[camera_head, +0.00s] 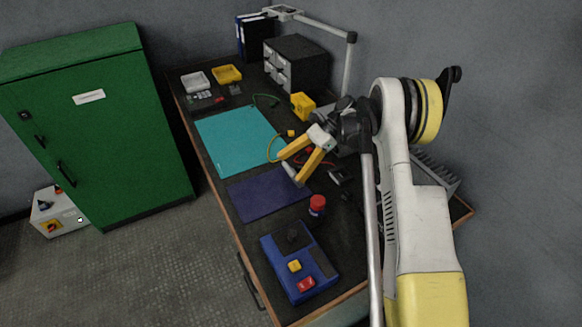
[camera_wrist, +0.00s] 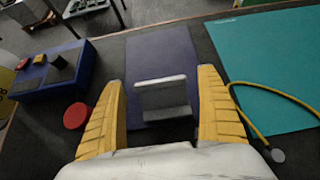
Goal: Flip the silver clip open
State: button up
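My gripper (camera_head: 287,168) is open, its two yellow fingers spread wide above the workbench near the dark blue mat. In the wrist view the fingers (camera_wrist: 161,80) stand at either side of a grey piece with a pale silver top bar (camera_wrist: 161,82). This looks like the silver clip, and there are gaps between it and both fingers. In the head view a small silver thing (camera_head: 289,171) shows by the fingertips. I cannot tell whether the clip is open or closed, or how far below the fingers it is.
A blue box (camera_head: 318,262) with buttons and a red-capped container (camera_head: 317,205) stand at the bench's near end. A teal mat (camera_head: 233,138) with a yellow cable (camera_wrist: 283,95) lies beside the dark blue mat (camera_head: 250,200). Grey drawers (camera_head: 300,62) stand at the back.

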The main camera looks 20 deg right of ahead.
notch_tip(320, 180, up, 10)
dwell(0.6)
